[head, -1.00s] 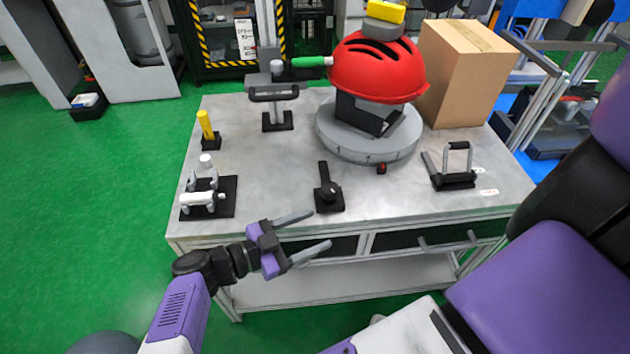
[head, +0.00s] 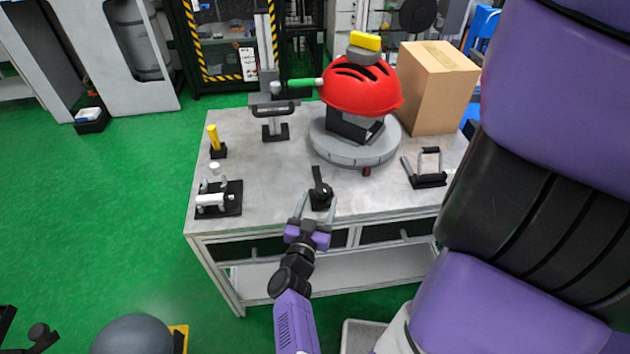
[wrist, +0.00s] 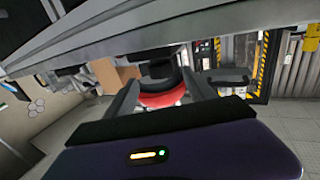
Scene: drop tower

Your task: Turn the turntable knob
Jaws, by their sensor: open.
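The turntable (head: 352,152) is a round grey disc on the table. A small red knob (head: 366,171) shows at its front edge. A red helmet (head: 362,88) sits on a dark block on the disc. A black lever on a square base (head: 320,195) stands at the table's front edge. My gripper (head: 317,207) is open at this front edge, its fingers reaching toward the black lever's base. Whether they touch it cannot be told.
A cardboard box (head: 432,88) stands at the back right. A clamp with a looped handle (head: 428,170) is at the right. A white clamp (head: 216,195), a yellow-handled piece (head: 214,142) and a vertical press (head: 270,110) are on the left side.

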